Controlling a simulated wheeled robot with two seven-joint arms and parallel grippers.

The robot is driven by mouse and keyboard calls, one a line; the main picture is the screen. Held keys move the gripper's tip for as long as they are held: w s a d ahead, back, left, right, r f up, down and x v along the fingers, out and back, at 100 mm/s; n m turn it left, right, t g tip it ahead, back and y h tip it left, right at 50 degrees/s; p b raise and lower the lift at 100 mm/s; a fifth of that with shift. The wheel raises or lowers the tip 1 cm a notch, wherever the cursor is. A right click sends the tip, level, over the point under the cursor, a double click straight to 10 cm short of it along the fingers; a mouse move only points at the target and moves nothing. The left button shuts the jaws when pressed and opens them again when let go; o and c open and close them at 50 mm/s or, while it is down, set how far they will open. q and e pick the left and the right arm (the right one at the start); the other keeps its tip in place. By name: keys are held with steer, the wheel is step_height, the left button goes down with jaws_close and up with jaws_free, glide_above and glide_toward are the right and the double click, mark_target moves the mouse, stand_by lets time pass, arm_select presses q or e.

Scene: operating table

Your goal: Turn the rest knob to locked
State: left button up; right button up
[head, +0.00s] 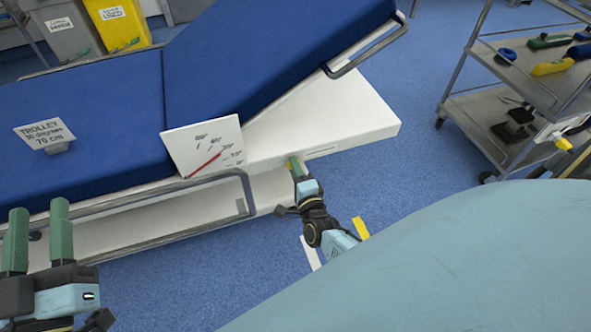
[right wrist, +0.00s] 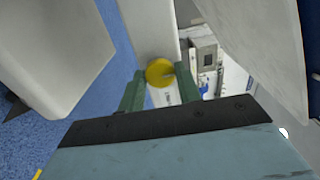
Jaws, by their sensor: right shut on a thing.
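The round yellow knob (right wrist: 160,72) sits on the pale side of the operating table in the right wrist view. A dark notch or mark shows at its right edge. A white label (right wrist: 165,97) lies just below it, too small to read. My right gripper (right wrist: 160,80) has one green finger on each side of the knob and is shut on it. In the head view the right gripper (head: 295,163) reaches the white table base and mostly hides the knob. My left gripper (head: 38,205) is open and empty at the lower left, apart from the table.
The blue table top (head: 250,50) has a raised section. A white scale board (head: 195,135) with a red pointer stands at its near edge. A metal side rail (head: 150,190) runs below. A shelved cart (head: 500,90) stands at the right. Blue floor between is clear.

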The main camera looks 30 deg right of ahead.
arm_select(q)
steer(key=shift+r, duration=0.25)
arm_select(e)
steer(key=o, duration=1)
steer(key=shift+c, duration=0.2)
arm_select(q)
steer(key=shift+f, duration=0.15)
steer(key=s+a+f+g+y+p, duration=0.1)
steer(key=a+f+g+p, duration=0.1)
steer(key=f+g, duration=0.3)
steer(key=s+a+f+g+y+p, duration=0.1)
steer(key=s+f+g+y, duration=0.1)
steer(key=f+g, duration=0.3)
steer(key=shift+s+a+f+n+y+p, duration=0.3)
steer(key=shift+a+f+p, duration=0.1)
steer(key=shift+f, duration=1.7)
arm_select(e)
steer(key=v, duration=1.3)
steer(key=shift+s, duration=0.2)
steer(key=shift+a, duration=0.1)
